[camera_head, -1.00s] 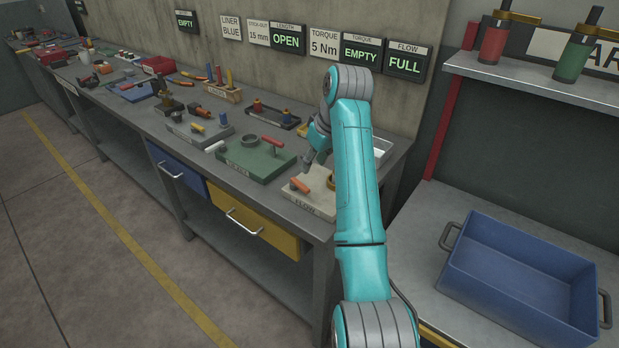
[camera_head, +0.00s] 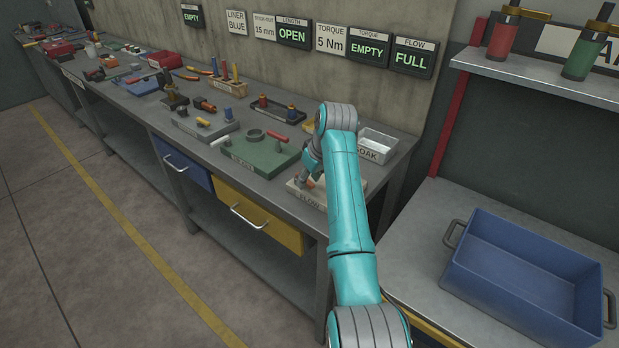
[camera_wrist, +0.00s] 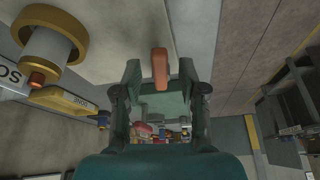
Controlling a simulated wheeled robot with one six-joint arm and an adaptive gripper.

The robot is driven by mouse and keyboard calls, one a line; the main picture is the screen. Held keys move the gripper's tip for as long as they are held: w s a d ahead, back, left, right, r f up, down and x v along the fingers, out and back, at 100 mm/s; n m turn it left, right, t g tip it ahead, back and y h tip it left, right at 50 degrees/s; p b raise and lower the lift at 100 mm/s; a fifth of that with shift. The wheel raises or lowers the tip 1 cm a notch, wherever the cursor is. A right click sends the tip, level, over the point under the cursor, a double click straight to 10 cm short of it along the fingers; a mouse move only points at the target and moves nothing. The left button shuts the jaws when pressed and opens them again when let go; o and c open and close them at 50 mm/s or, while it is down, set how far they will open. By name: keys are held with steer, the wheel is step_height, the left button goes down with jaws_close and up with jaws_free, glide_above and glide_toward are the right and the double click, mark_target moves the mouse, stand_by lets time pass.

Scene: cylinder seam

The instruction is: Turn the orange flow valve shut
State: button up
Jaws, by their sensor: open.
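The orange flow valve handle (camera_wrist: 160,67) shows in the wrist view between the two fingertips of my gripper (camera_wrist: 160,72). The fingers are open, one on each side of the handle, with a gap on both sides. In the head view my gripper (camera_head: 307,178) is low over the pale block labelled FLOW (camera_head: 304,197). Only a small bit of orange (camera_head: 311,184) shows there; my arm hides most of the handle. The flow display (camera_head: 412,58) on the wall reads FULL.
A green block with a red handle (camera_head: 277,136) stands left of the FLOW block. A brass ring around a pale cylinder (camera_wrist: 50,40) is near my gripper in the wrist view. A blue bin (camera_head: 520,275) sits at the right.

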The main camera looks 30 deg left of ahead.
jaws_close()
steer(key=shift+s, duration=0.15)
steer(key=m, duration=0.2)
steer(key=s+a+m+t, duration=0.1)
steer(key=m, duration=0.1)
steer(key=shift+s+h, duration=0.2)
steer(key=shift+h, duration=0.2)
steer(key=m, duration=0.1)
steer(key=s+a+m+t+h, duration=0.1)
steer(key=m, duration=0.1)
steer(key=shift+m, duration=0.3)
steer(key=m, duration=0.1)
steer(key=a+m+h, duration=0.1)
steer(key=m, duration=0.1)
steer(key=shift+s+a+m+t, duration=0.2)
steer(key=shift+s+m+t, duration=0.1)
steer(key=shift+t, duration=0.1)
steer(key=shift+a+m+h, duration=0.4)
steer(key=shift+m+h, duration=0.1)
steer(key=shift+m, duration=0.55)
steer(key=shift+a+m+h, duration=0.4)
steer(key=shift+m+h, duration=0.1)
steer(key=shift+m, duration=0.55)
steer(key=shift+s, duration=0.1)
